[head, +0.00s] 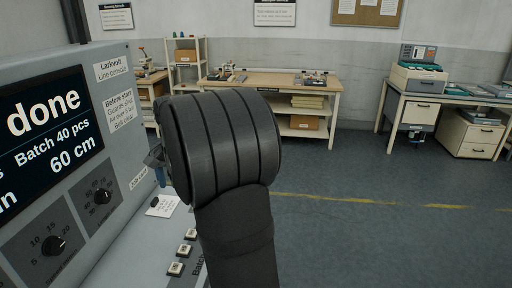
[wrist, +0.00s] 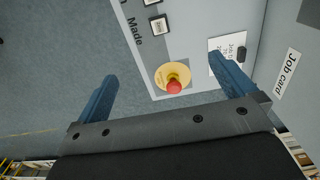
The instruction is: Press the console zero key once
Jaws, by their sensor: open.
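The grey console (head: 125,150) stands at the left of the head view. A column of small pale keys (head: 184,250) sits on its lower panel, beside printed words. In the wrist view a pale key (wrist: 158,25) stands beside the word "Made", with another key at the top edge. Their small lettering is too fine to read surely, so I cannot tell which is the zero key. My gripper (wrist: 163,67) is open and empty, its blue fingers apart above the console's edge. In the head view my arm hides most of it.
A red mushroom button (wrist: 174,86) on a yellow disc lies between my fingers in the wrist view, close to the keys. A job card (wrist: 228,45) lies by the right finger. The console screen (head: 50,125) reads "done", "Batch 40 pcs". Workbenches (head: 265,82) stand far back.

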